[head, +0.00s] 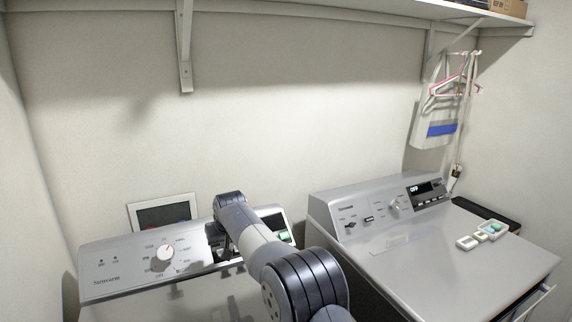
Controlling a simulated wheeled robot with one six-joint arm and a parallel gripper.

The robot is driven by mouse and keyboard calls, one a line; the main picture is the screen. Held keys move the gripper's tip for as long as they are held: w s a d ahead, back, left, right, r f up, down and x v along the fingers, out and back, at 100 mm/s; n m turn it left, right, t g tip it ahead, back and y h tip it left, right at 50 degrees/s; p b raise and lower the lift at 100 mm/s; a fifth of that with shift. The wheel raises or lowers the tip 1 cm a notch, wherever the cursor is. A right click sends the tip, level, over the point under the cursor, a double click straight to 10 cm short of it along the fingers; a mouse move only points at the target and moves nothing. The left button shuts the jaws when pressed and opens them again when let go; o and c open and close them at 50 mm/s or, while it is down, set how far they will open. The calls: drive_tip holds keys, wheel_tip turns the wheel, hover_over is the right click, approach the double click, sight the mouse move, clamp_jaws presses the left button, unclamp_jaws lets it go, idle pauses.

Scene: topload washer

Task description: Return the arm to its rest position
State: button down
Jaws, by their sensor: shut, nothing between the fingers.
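My arm reaches up from the bottom of the head view and bends over the left machine, the washer (120,262). My gripper (219,248) is a dark shape in front of the washer's control panel, partly hidden behind my own arm link. It is shut with nothing in it. I cannot tell whether it touches the panel. A white round knob (166,252) on the panel is just left of the gripper. A small display (272,222) with a green light is right of it, partly covered by my arm.
A second grey machine (450,255) stands at the right, with small trays (490,231) on top. A wall shelf (330,12) with a bracket (185,50) runs overhead. Hangers (455,88) and a white bag (432,128) hang at the right. The wall's middle is clear.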

drive_tip(key=shift+b+v, duration=1.25)
drive_tip(key=shift+v, duration=0.35)
drive_tip(key=shift+s+d+f, duration=0.1)
drive_tip(key=shift+f, duration=0.1)
